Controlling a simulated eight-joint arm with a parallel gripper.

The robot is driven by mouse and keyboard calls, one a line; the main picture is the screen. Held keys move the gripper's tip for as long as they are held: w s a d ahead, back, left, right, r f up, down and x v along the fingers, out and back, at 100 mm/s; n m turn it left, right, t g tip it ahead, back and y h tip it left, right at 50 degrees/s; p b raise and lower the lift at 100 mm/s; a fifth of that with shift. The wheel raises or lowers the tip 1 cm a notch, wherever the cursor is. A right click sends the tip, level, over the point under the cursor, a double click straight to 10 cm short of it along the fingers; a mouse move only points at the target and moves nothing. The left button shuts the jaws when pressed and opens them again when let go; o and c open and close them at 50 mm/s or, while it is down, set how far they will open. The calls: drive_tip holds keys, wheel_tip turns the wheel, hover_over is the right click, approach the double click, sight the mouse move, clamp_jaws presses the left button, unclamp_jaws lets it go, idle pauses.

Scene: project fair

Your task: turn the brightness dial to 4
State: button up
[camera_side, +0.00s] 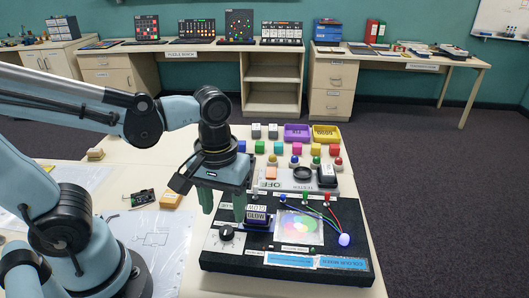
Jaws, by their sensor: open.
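A black round dial (227,232) sits on a white scale plate at the left of the black colour mixer board (300,205). Its marks and pointer are too small to read. My gripper (222,206) is open and points down, its two greenish fingers spread apart. In this view it appears above and just behind the dial, with nothing between the fingers. I cannot tell the exact gap in depth. The right finger overlaps the board near a dark block labelled MODE or similar (258,216).
The board also holds a bright colour panel (300,228), a glowing blue-white lamp (344,239) and coloured wires. A tester box (302,178) and rows of coloured blocks stand behind. Purple (297,133) and yellow (326,134) trays are at the back. A small circuit board (142,197) lies left.

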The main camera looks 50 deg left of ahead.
sight(226, 229)
drive_tip(key=shift+f, duration=2.7)
drive_tip(key=shift+c, duration=0.3)
drive_tip(key=c, duration=1)
drive_tip(key=shift+m, duration=0.3)
drive_tip(key=m, duration=0.3)
drive_tip(key=shift+m, duration=2.1)
